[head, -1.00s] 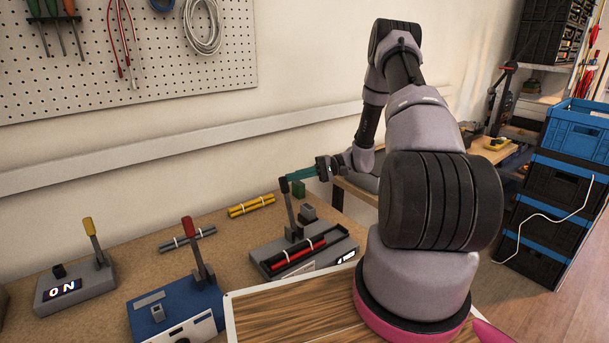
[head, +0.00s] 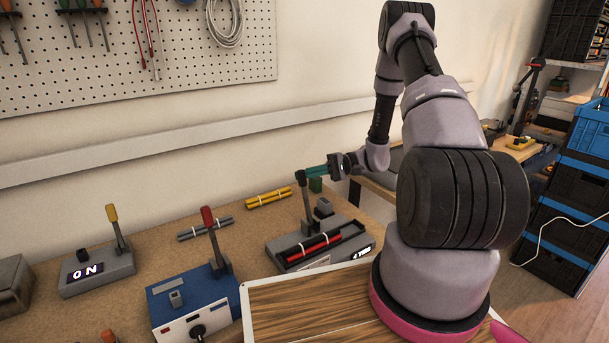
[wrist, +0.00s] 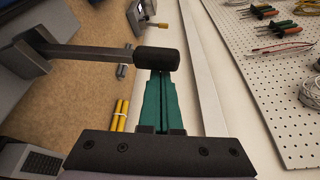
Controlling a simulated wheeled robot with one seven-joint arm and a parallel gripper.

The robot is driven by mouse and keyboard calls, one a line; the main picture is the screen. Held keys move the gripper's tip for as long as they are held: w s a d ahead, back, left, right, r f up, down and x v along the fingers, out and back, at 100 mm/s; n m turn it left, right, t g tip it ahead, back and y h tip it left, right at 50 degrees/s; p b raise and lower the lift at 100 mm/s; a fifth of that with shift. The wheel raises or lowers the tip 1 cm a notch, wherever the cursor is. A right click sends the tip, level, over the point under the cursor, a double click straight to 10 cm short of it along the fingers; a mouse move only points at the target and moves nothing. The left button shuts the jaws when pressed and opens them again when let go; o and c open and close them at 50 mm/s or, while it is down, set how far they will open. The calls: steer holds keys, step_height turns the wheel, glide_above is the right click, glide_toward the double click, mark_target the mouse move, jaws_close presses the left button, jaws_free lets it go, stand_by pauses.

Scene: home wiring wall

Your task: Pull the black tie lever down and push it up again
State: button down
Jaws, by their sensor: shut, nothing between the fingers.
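The black tie lever (head: 306,205) stands nearly upright on a grey box (head: 285,266), with a black knob at its top. My gripper (head: 309,173) has teal fingers, shut and empty, with their tips right at the knob. In the wrist view the closed fingertips (wrist: 160,78) meet the side of the black knob (wrist: 157,60); whether they press on it or only sit against it, I cannot tell. A bundle of red rods (head: 315,245) lies in the box's black trough. A small lit display (head: 362,252) on the box is partly hidden by my arm.
A blue box with a red lever (head: 208,217) and a grey box with a yellow lever (head: 112,213) stand to the left. Yellow rods (head: 268,199) and grey rods (head: 205,229) lie on the bench behind. A pegboard wall rises at the back. Blue crates (head: 600,130) stand at right.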

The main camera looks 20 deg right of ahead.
steer(key=s+d+n+y, duration=0.3)
steer(key=s+d+n, duration=0.1)
steer(key=s+n, duration=0.6)
steer(key=shift+s+d+f+n+g+y, duration=0.15)
steer(key=shift+s+d+f+n+g, duration=0.2)
steer(key=shift+s+f+n, duration=0.75)
steer(key=shift+s+d+f+n+g+y, duration=0.2)
steer(key=shift+s+d+f+n+g, duration=0.25)
steer(key=shift+s+f, duration=1.1)
steer(key=shift+s+d+f+n+g+y, duration=0.15)
steer(key=shift+s+d+f+n+g, duration=0.15)
steer(key=shift+s+f+n, duration=1)
steer(key=shift+s+r+m, duration=0.3)
steer(key=shift+s+m, duration=0.05)
steer(key=shift+m, duration=0.1)
step_height(320, 180, up, 10)
